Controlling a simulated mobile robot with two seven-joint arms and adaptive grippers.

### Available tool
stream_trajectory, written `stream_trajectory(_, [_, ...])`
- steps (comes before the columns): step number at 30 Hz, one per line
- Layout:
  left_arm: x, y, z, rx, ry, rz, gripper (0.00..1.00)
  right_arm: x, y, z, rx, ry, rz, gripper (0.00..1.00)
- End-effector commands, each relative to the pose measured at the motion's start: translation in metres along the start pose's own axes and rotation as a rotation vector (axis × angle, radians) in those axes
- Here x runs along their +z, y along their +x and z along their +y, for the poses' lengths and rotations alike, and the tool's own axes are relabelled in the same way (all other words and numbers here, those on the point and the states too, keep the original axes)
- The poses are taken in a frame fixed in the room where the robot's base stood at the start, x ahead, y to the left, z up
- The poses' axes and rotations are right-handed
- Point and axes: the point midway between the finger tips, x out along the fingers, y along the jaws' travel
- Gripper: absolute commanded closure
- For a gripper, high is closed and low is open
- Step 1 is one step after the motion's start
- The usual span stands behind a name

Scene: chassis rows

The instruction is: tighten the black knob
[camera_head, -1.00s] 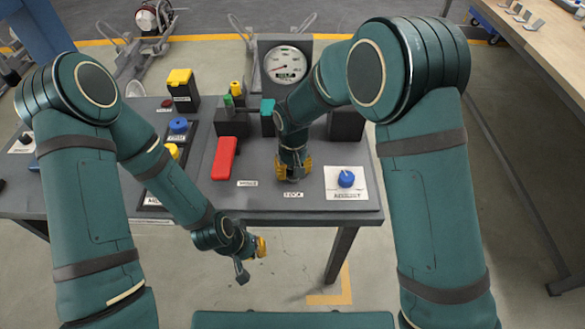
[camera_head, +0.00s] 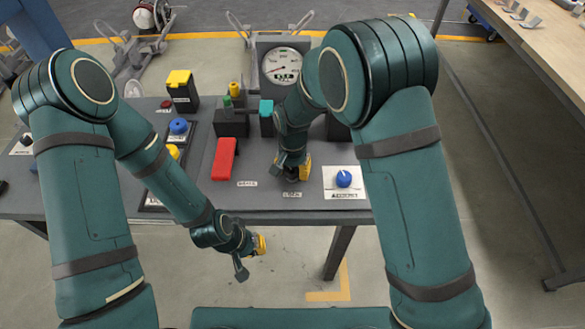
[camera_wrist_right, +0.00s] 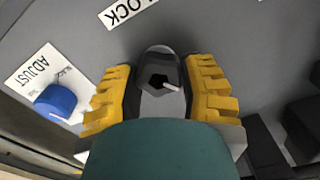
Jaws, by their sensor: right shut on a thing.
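The black knob (camera_wrist_right: 158,80) shows in the right wrist view, with a dark rounded body, a dark recess and a short white pointer line. It lies between the two yellow-padded fingers of my right gripper (camera_wrist_right: 161,98), which is shut on it. In the head view my right gripper (camera_head: 294,168) points down at the front of the panel, behind a LOCK label (camera_head: 292,194), and hides the knob. My left gripper (camera_head: 259,244) hangs in front of the panel's front edge, away from the knob; its opening is too small to tell.
A blue ADJUST knob (camera_head: 343,179) stands close to the right of my right gripper. A red lever (camera_head: 224,158) is to its left, and a round gauge (camera_head: 282,66) stands behind. Black blocks with coloured tops occupy the panel's back. A wooden bench (camera_head: 545,55) is at far right.

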Motion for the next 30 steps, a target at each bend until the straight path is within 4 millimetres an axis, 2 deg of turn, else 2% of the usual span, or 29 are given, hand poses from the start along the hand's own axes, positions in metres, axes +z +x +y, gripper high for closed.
stream_trajectory(14, [0.0001, -0.0007, 0.0003, 0.000, 0.000, 0.000, 1.00, -0.0019, -0.0029, -0.0012, -0.005, 0.013, 0.006, 0.93])
stream_trajectory(15, [0.0001, -0.0007, 0.0003, 0.000, 0.000, 0.000, 1.00, -0.0019, -0.0030, -0.0013, -0.005, 0.013, 0.006, 0.45])
stream_trajectory(17, [0.0001, -0.0007, 0.0003, 0.000, 0.000, 0.000, 1.00, -0.0017, -0.0028, -0.0012, -0.005, 0.013, 0.005, 0.25])
stream_trajectory(26, [0.0000, -0.0006, 0.0002, 0.000, 0.000, 0.000, 1.00, -0.0007, -0.0014, -0.0006, -0.002, 0.012, 0.002, 0.25])
stream_trajectory(30, [0.0000, -0.0005, 0.0002, 0.000, 0.000, 0.000, 1.00, -0.0010, -0.0095, -0.0012, -0.004, 0.012, 0.004, 0.25])
